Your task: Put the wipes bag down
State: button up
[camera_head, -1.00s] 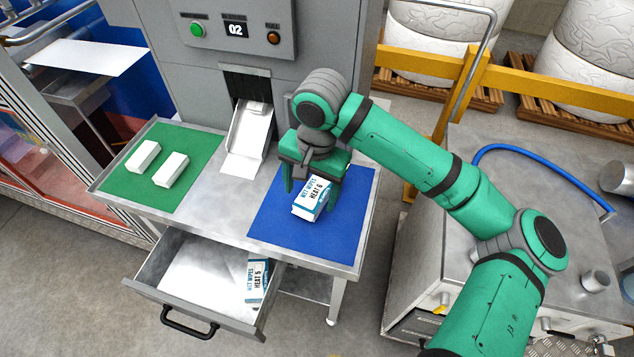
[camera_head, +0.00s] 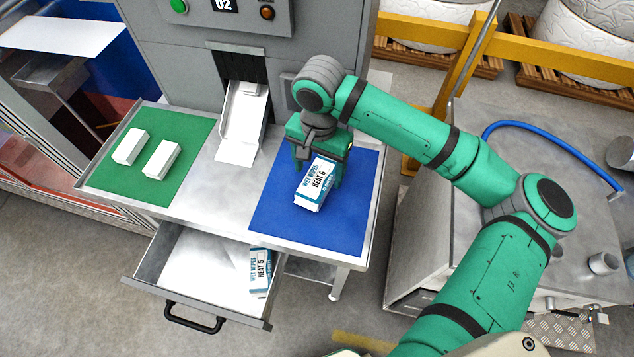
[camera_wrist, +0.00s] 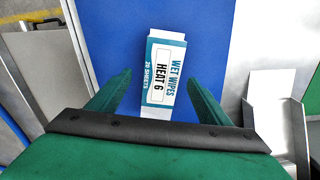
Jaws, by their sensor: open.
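The wipes bag (camera_head: 315,185), a white and blue pack labelled "WET WIPES HEAT 6", lies on the blue mat (camera_head: 278,215) on the right of the steel table. My gripper (camera_head: 318,174) is above the mat at the rear part of the bag. In the wrist view my gripper (camera_wrist: 157,80) is open, with one finger on each side of the bag (camera_wrist: 164,72) and a visible gap to both sides.
A second wipes pack marked "HEAT 5" (camera_head: 260,270) lies in the open drawer (camera_head: 185,270). Two white boxes (camera_head: 130,147) (camera_head: 161,159) sit on the green mat (camera_head: 190,130). A chute (camera_head: 243,125) leads from the grey machine (camera_head: 180,60) onto the table between the mats.

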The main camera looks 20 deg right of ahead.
aim_at(317, 179)
jog(key=shift+a+f, duration=0.15)
jog(key=shift+f, duration=2.2)
jog(key=shift+w, duration=0.1)
jog(key=shift+c, duration=0.6)
jog(key=c, duration=1.1)
